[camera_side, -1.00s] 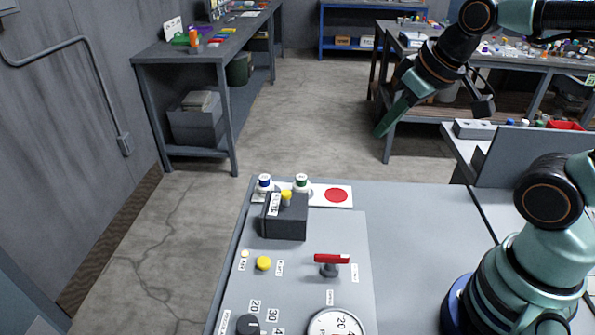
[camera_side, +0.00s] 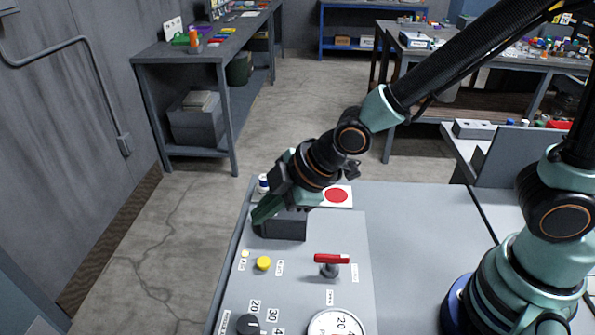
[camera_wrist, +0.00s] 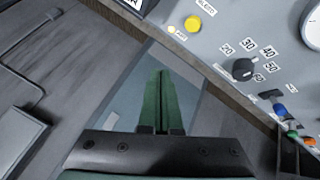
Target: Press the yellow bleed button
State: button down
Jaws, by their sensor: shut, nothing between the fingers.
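A round yellow button (camera_side: 263,263) sits on the grey panel (camera_side: 300,290), with a small pale round piece (camera_side: 245,254) to its left. The yellow button also shows at the top of the wrist view (camera_wrist: 193,24); the labels near it are too small to read surely. My gripper (camera_side: 259,217) is shut and empty. In the side view its green fingers point down and left, in front of the dark box (camera_side: 284,228); I cannot tell whether they touch it. In the wrist view the closed fingers (camera_wrist: 160,75) are apart from the yellow button. The box's yellow-topped part is hidden.
A red-handled lever (camera_side: 331,261), a black knob (camera_side: 248,324) and a dial gauge (camera_side: 337,325) are on the panel. A blue-capped bottle (camera_side: 264,182) and a card with a red disc (camera_side: 337,195) stand behind the box. The table right of the panel is clear.

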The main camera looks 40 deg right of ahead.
jog(key=shift+a+f, duration=0.1)
jog(key=shift+f, duration=0.05)
send_near(268, 260)
jog(key=w+a+f, duration=0.2)
jog(key=w, duration=0.1)
jog(key=w+a+f, duration=0.1)
jog(key=shift+w+a+f, duration=0.2)
jog(key=shift+w+a, duration=0.05)
jog(key=shift+w, duration=0.15)
jog(key=shift+f, duration=0.1)
jog(key=shift+f, duration=0.1)
dwell(1.9)
jog(key=shift+w+d+f, duration=0.1)
jog(key=shift+f, duration=0.25)
jog(key=shift+f, duration=0.4)
dwell(0.7)
jog(key=shift+r, duration=0.85)
